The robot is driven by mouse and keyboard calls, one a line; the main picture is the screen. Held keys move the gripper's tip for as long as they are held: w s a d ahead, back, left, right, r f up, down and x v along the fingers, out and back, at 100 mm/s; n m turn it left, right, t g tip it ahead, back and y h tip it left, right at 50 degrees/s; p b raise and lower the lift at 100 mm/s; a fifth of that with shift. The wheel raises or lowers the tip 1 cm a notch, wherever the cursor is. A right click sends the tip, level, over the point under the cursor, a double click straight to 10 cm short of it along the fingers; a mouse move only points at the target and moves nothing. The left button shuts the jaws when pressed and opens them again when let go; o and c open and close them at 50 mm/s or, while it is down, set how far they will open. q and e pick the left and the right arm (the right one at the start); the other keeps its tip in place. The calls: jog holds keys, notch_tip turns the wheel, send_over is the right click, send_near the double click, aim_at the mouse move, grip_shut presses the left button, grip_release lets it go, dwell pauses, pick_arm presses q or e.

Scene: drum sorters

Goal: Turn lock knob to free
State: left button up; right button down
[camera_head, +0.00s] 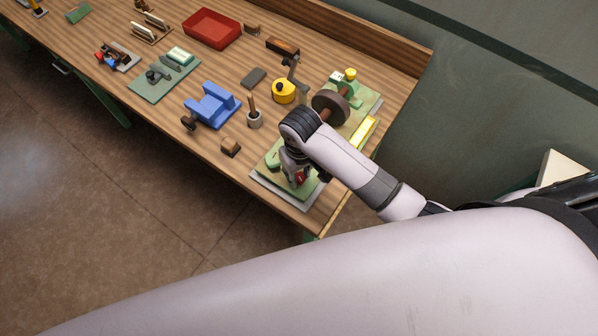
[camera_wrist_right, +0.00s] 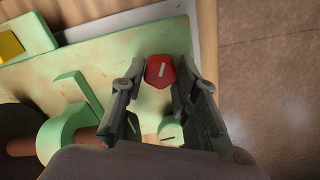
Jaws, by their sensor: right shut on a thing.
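The red lock knob (camera_wrist_right: 160,71) has a short white mark on its top, slightly tilted from vertical in the wrist view. It sits on a pale green base plate (camera_wrist_right: 110,45). My right gripper (camera_wrist_right: 160,77) is shut on the knob, with one dark finger on each side. In the head view, my right gripper (camera_head: 298,176) is low over the near end of the green drum sorter base, and part of the red knob (camera_head: 302,175) shows there. A green bracket (camera_wrist_right: 64,132) holds a brown shaft (camera_wrist_right: 22,147) beside the gripper. My left gripper is not in view.
The dark drum or wheel (camera_head: 330,106) stands behind my right wrist. A yellow bar (camera_head: 363,133) lies along the base's right side. A wooden block (camera_head: 231,147), grey cup (camera_head: 254,119) and blue fixture (camera_head: 211,105) stand to the left. The table edge is close by.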

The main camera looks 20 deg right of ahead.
aim_at(300, 176)
jog(key=shift+n, duration=2.3)
jog(key=c, duration=1.2)
grip_release()
jog(key=shift+c, duration=0.2)
notch_tip(300, 176, up, 12)
jog(key=shift+d, duration=0.15)
